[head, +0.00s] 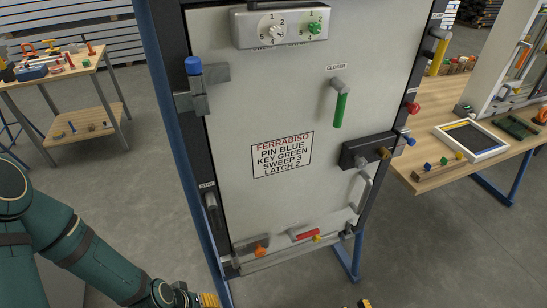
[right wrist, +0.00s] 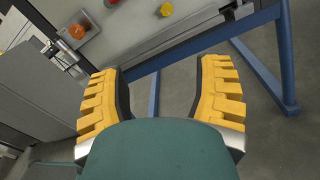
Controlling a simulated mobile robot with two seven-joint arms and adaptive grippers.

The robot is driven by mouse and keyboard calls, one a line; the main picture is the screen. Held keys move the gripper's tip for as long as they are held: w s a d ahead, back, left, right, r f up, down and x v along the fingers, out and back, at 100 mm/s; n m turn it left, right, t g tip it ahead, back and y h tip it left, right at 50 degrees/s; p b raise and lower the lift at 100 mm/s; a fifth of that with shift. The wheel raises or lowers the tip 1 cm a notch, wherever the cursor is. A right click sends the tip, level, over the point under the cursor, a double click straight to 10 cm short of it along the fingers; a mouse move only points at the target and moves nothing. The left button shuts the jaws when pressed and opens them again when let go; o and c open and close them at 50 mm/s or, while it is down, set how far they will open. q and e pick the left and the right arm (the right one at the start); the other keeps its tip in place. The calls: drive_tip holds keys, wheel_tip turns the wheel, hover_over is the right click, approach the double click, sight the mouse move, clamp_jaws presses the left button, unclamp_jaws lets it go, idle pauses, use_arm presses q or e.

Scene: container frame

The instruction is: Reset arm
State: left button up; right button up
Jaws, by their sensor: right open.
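My left arm (head: 80,245) comes in from the left in the head view. The tip of my left gripper (head: 208,299) shows yellow at the bottom edge, and its jaws cannot be made out. My right gripper (right wrist: 160,95) is open and empty in the right wrist view, its two yellow fingers spread wide below the panel's lower edge. In the head view only a small yellow-black tip of it (head: 363,303) shows at the bottom edge. Neither gripper is seen touching the panel (head: 250,120).
The panel carries a blue-topped pin (head: 194,67), a green handle (head: 340,108), a red handle (head: 303,235), an orange knob (head: 261,251) and a dial box (head: 280,24). A workbench (head: 500,160) stands right, a tool table (head: 60,75) left. Blue frame legs (right wrist: 262,70) stand near my right gripper.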

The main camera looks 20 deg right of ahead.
drive_tip(key=w+a+r+n+g+y, duration=0.3)
drive_tip(key=w+a+n+g+y, duration=0.1)
drive_tip(key=a+n+y, duration=0.3)
drive_tip(key=s+a+r+n+g+y, duration=0.1)
drive_tip(key=s+a+r+n+g, duration=0.1)
drive_tip(key=a+n+g, duration=0.5)
drive_tip(key=s+a+r+n+g+y, duration=0.1)
drive_tip(key=s+a+r+n+g, duration=0.2)
drive_tip(key=a+n+g, duration=0.45)
drive_tip(key=w+a+r+n+t+h, duration=0.2)
drive_tip(key=w+r+n+h, duration=0.5)
drive_tip(key=n, duration=0.8)
wheel_tip(320, 180, up, 2)
drive_tip(key=shift+w+a+r, duration=0.15)
drive_tip(key=shift+w+a, duration=0.1)
drive_tip(key=shift+w, duration=0.15)
drive_tip(key=shift+s+d, duration=0.1)
